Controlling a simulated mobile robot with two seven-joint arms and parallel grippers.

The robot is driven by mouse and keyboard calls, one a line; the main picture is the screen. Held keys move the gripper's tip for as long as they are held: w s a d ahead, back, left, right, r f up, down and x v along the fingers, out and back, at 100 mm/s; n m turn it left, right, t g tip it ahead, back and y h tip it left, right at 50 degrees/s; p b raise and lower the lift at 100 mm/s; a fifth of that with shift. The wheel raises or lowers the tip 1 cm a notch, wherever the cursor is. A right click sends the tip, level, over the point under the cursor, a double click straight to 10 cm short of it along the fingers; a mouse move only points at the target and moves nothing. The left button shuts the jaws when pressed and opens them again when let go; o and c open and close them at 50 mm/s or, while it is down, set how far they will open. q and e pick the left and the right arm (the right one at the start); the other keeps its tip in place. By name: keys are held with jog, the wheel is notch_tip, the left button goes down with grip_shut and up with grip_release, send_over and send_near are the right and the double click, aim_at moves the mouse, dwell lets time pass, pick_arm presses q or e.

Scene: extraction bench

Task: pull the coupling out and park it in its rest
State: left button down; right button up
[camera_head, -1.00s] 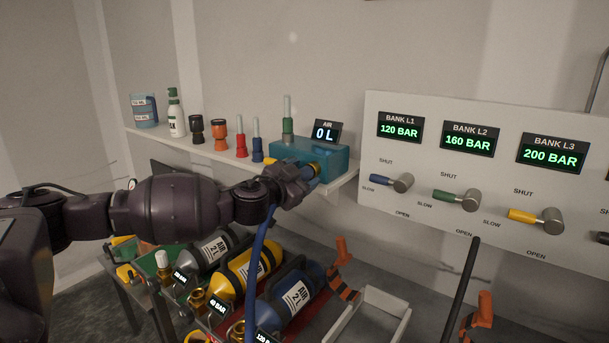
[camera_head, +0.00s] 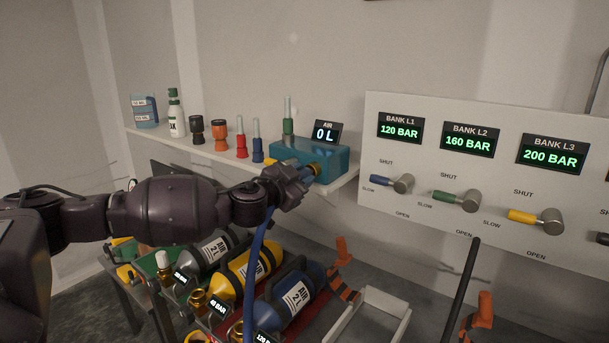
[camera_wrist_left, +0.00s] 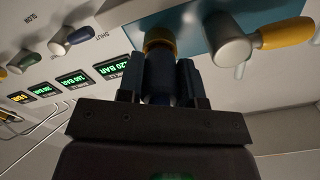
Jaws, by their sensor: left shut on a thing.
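My left gripper (camera_head: 300,175) is shut on the blue coupling (camera_wrist_left: 159,78), in front of the teal box (camera_head: 332,156) on the wall shelf. In the left wrist view the coupling sits between the two fingers. Its brass-yellow collar (camera_wrist_left: 159,40) is at the teal face (camera_wrist_left: 188,22); I cannot tell whether it is still seated. The blue hose (camera_head: 258,250) hangs down from the gripper. A yellow-handled valve (camera_wrist_left: 285,33) is beside the coupling. I cannot identify the rest. My right gripper is not in view.
The shelf (camera_head: 180,144) holds bottles and coloured fittings left of the box, and an AIR display (camera_head: 324,133) reads 0 L. A white valve panel (camera_head: 470,200) stands to the right. Several cylinders (camera_head: 290,295) lie below, with an open white tray (camera_head: 395,303) beside them.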

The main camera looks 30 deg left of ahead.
pick_arm(q)
jog(key=shift+s, duration=0.45)
jog(key=shift+s, duration=0.4)
jog(key=shift+s+a, duration=0.1)
jog(key=shift+s, duration=0.3)
jog(key=shift+s+p, duration=0.3)
jog(key=shift+s, duration=0.15)
jog(key=shift+s, duration=0.35)
jog(key=shift+s+a, duration=0.1)
jog(key=shift+s, duration=0.45)
